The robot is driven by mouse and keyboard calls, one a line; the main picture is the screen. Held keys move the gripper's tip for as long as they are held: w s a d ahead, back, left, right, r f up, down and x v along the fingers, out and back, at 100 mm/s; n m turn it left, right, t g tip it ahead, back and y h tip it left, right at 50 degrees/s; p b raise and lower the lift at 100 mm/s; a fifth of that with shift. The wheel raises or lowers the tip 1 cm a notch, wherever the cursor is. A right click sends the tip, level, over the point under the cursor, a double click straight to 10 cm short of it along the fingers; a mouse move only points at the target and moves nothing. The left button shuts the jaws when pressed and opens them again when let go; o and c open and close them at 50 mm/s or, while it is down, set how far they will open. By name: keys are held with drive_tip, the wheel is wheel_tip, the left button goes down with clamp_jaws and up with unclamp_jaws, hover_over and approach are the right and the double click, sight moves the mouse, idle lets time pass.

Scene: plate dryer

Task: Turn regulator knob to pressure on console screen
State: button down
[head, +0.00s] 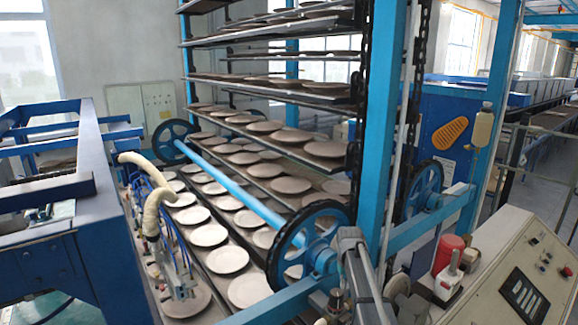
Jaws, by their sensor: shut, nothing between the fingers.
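The console (487,285) stands at the lower right with a sloping beige face. Its dark screen (524,297) shows a few light marks, too small to read as a pressure. A pale, bottle-shaped fitting (483,130) with a small knob-like top is mounted on the blue post at the right; I cannot tell if this is the regulator. A red cylinder (448,253) and a pale lever-like piece (450,271) stand at the console's left edge. My gripper cannot be made out in the head view.
A tall plate rack (270,95) and rows of pale plates (228,259) fill the middle. A blue frame (75,240) stands left. Some floor shows behind the console.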

wheel_tip(320, 180, down, 7)
drive_tip(key=b, duration=0.6)
drive_tip(key=shift+b, duration=0.4)
drive_tip(key=shift+w+a, duration=0.15)
drive_tip(key=shift+w, duration=0.2)
idle(1.2)
drive_tip(key=shift+s+a, duration=0.1)
drive_tip(key=shift+a, duration=0.65)
drive_tip(key=shift+s, duration=0.45)
idle(0.5)
wheel_tip(320, 180, up, 6)
drive_tip(key=p, duration=0.6)
idle(0.4)
